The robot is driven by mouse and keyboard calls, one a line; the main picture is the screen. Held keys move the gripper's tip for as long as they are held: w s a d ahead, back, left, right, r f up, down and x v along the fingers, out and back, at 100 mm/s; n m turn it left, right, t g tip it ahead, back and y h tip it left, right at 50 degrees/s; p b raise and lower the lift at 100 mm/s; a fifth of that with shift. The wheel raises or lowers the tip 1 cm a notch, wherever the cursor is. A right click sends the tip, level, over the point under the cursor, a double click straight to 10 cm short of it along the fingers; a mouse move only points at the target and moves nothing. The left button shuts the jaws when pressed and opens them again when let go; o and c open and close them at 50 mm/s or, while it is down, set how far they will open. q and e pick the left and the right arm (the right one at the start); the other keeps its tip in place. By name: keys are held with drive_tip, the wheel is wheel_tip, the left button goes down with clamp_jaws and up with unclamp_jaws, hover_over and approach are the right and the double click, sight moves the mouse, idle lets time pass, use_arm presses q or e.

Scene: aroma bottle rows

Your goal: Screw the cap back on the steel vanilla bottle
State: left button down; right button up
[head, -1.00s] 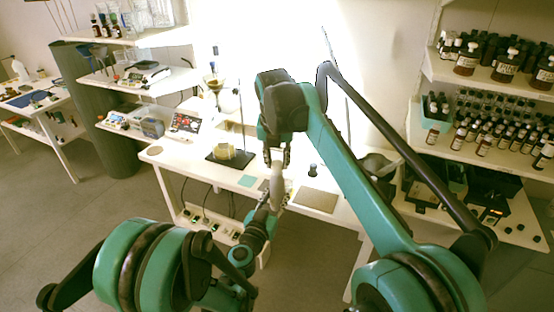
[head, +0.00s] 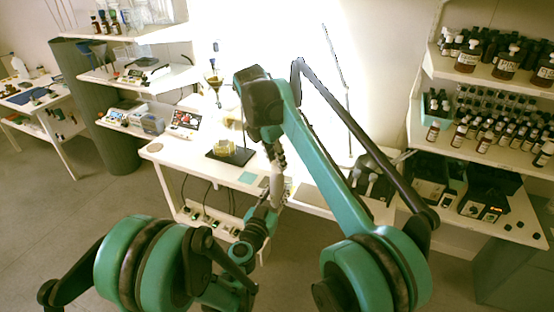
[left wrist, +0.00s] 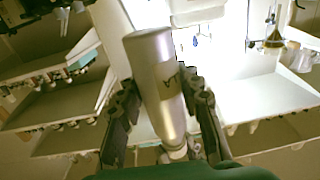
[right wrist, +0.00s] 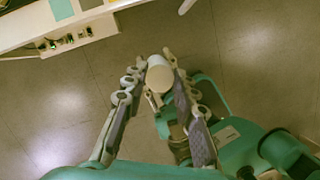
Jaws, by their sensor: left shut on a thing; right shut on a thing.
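The steel vanilla bottle (head: 277,188) is held off the table, in front of its edge. In the left wrist view the silver bottle (left wrist: 160,80), with dark lettering, lies between the fingers of my left gripper (left wrist: 162,105), which is shut on it. Its pale neck end points to the bottom of that picture. My right gripper (head: 277,160) reaches down from above. In the right wrist view its fingers (right wrist: 158,72) are shut around a pale round piece, which looks like the cap (right wrist: 160,79). The joint between cap and bottle is hidden.
The white table (head: 180,160) behind carries a dark stand base with a yellowish glass vessel (head: 226,147) and a green mat (head: 247,178). A shelf (head: 470,80) of brown bottles stands at right. Dark devices (head: 485,195) sit below it. Open floor lies at left.

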drive_tip(key=m+g, duration=0.1)
drive_tip(key=m, duration=0.3)
drive_tip(key=shift+w+m+h, duration=0.15)
drive_tip(key=shift+m+h, duration=0.15)
drive_tip(key=shift+m, duration=0.1)
drive_tip(key=m+g, duration=0.1)
drive_tip(key=m, duration=0.2)
drive_tip(key=o, duration=0.7)
drive_tip(key=shift+o, duration=0.2)
drive_tip(key=o, duration=0.6)
drive_tip(key=shift+c, duration=0.2)
